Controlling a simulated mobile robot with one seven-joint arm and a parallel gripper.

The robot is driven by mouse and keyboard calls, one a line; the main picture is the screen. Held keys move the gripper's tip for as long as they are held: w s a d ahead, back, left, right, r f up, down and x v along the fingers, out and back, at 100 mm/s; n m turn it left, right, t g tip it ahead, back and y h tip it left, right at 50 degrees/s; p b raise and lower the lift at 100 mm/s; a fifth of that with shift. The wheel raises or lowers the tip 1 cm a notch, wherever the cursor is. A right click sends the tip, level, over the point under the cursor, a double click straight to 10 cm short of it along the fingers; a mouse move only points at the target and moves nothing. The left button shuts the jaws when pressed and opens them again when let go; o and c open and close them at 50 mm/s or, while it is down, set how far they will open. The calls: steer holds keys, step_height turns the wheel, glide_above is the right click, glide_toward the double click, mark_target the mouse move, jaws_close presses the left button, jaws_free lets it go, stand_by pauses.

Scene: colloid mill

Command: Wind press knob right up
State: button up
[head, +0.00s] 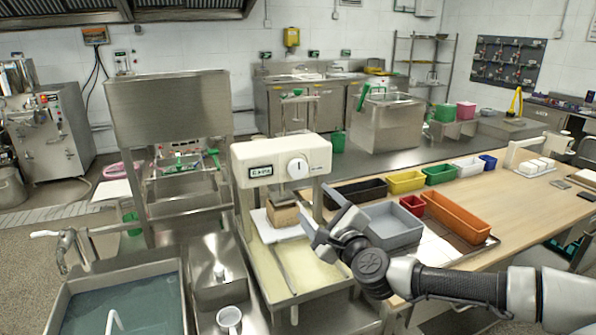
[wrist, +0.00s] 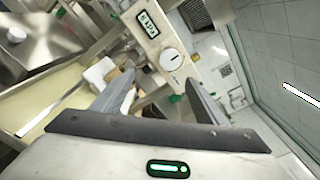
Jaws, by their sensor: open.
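A round white knob (head: 298,168) with a dark pointer mark sits on the front of a cream press head (head: 310,153). In the head view the mark looks close to upright. Below the press head, a brown block (head: 283,213) stands on a white board.
A cream tray (head: 318,276) lies under the press. To the right, a grey bin (head: 392,226), a red cup (head: 412,205) and an orange bin (head: 459,217) stand close to my arm. A steel sink (head: 120,300) is at the lower left.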

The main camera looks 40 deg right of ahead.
steer(key=d+r, duration=0.1)
glide_toward(299, 171)
steer(key=shift+m+h, duration=0.3)
steer(key=shift+m, duration=0.1)
steer(key=x, duration=0.8)
steer(key=shift+w+a+b, duration=0.1)
steer(key=shift+w+b, duration=0.2)
steer(key=shift+w, duration=0.1)
steer(key=c, duration=1)
